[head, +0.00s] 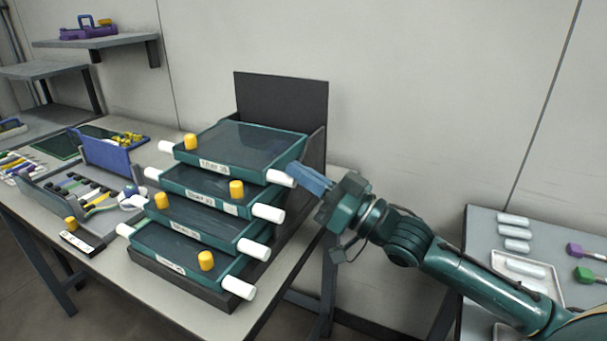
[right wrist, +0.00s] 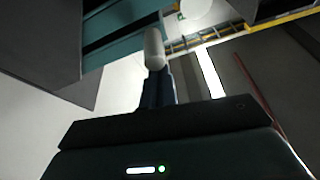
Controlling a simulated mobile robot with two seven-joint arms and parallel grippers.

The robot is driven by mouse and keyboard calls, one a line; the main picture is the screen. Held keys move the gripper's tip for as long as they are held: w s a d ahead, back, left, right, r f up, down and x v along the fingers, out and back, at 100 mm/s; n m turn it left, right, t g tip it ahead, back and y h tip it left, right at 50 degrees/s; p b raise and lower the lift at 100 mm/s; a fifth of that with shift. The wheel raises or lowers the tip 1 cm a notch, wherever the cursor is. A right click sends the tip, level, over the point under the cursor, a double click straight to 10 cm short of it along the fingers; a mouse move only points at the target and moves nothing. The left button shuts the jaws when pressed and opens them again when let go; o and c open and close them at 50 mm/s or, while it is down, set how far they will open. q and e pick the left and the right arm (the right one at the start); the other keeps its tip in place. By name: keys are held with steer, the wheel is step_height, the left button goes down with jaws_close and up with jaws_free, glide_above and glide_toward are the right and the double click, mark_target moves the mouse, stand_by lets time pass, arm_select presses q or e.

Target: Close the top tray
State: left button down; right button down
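The top tray (head: 240,143) is a teal, shallow tray with a dark inside, a front label, a yellow knob (head: 190,142) and white handle ends at its front corners. My right gripper (head: 303,178) has blue fingers at the tray's right white handle (head: 280,178). In the right wrist view the fingers meet a white handle end (right wrist: 154,48); their gap and any grip are unclear. My left gripper is not in view.
Several similar trays, including the second tray (head: 205,188), lie below with protruding white handles. Left on the table are a blue bin (head: 107,155) and a tool organizer (head: 80,195). A side table (head: 485,225) at right holds white cylinders. Open space lies around my right arm.

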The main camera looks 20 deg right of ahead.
steer(key=shift+f, duration=0.3)
